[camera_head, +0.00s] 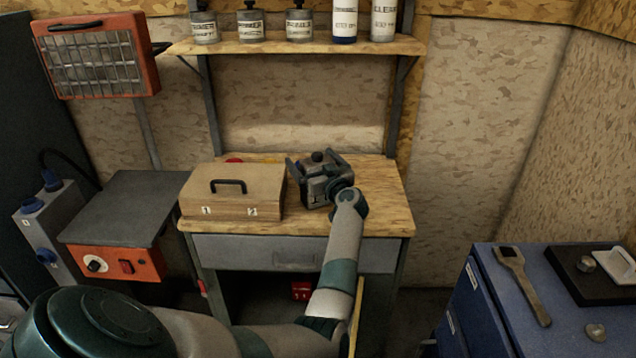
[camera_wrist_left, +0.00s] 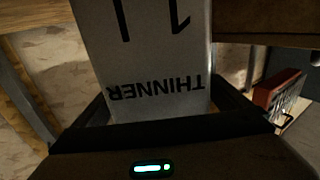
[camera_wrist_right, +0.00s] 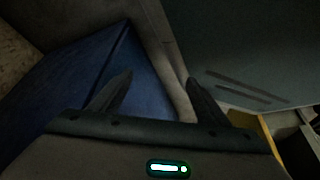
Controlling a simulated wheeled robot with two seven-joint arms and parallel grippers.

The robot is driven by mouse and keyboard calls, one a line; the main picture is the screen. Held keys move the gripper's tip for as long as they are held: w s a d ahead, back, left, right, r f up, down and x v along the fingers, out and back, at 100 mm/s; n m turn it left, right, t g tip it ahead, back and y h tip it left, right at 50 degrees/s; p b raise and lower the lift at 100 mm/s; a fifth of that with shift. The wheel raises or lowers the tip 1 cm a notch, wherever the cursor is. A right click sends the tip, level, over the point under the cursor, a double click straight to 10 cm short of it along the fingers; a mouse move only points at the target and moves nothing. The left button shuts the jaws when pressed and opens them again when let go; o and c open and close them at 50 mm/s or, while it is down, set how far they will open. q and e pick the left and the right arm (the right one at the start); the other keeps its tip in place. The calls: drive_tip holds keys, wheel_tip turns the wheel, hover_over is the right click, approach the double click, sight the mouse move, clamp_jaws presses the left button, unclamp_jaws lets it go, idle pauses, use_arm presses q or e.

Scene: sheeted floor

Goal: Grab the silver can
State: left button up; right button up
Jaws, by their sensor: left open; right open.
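A grey, silver-looking can (camera_wrist_left: 155,60) fills the left wrist view, with the word THINNER upside down in that picture. It is between the fingers of my left gripper (camera_wrist_left: 158,112), which is open around it. In the head view my left gripper (camera_head: 315,163) is over the workbench, right of the wooden box. A dark round cap (camera_head: 317,157), apparently the can's, shows between its fingers; the gripper hides most of the can's body. My right gripper (camera_wrist_right: 155,85) is open and empty in the right wrist view and out of the head view.
A wooden box (camera_head: 232,191) with a black handle stands left of my gripper on the workbench (camera_head: 385,200). A shelf (camera_head: 300,45) above holds several cans and bottles. An orange heater (camera_head: 97,58) hangs at left. A blue cabinet (camera_head: 500,305) with tools stands at right.

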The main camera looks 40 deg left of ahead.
use_arm(q)
drive_tip(key=shift+s+r, duration=0.1)
idle(0.3)
drive_tip(key=c, duration=2)
drive_tip(key=shift+r, duration=0.1)
drive_tip(key=shift+c, duration=0.8)
